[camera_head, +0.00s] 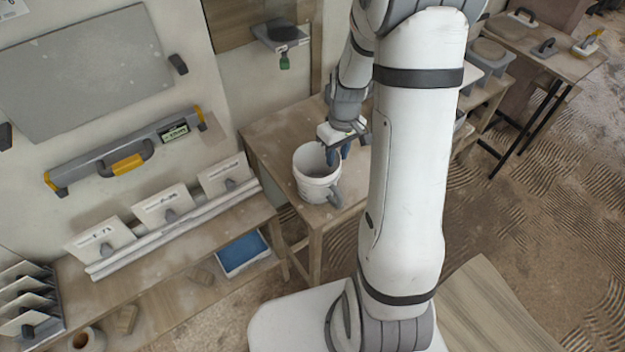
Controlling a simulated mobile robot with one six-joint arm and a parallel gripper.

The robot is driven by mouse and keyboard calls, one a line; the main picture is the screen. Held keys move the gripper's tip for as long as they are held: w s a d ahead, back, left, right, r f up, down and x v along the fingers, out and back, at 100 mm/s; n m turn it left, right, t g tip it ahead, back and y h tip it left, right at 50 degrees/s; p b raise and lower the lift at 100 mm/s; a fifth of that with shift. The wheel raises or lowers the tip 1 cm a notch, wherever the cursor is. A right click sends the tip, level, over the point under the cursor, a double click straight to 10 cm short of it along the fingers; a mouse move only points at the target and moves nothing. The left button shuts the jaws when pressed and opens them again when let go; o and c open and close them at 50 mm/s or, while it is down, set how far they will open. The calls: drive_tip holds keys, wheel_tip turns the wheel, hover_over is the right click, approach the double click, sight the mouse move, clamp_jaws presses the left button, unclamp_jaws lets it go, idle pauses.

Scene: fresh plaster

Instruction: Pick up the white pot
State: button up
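The white pot (312,184) is a bucket-like container with a grey handle at its lower right. It stands upright near the front corner of a wooden table (277,127). My gripper (338,153) is above the pot's right rim, with its bluish-grey fingers pointing down. From this view I cannot tell whether the fingers touch the rim or how far apart they are. My own arm hides the table to the right of the pot.
A low bench (190,243) with white tiles on grey holders stands to the left. A blue tray (242,253) sits on its lower shelf. A long level (125,150) hangs on the wall. Another table (560,62) with tools stands at the back right.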

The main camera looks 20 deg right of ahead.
sight(336, 165)
drive_tip(key=shift+a+f, duration=0.1)
drive_tip(key=shift+f, duration=1.7)
drive_tip(key=shift+c, duration=0.4)
clamp_jaws()
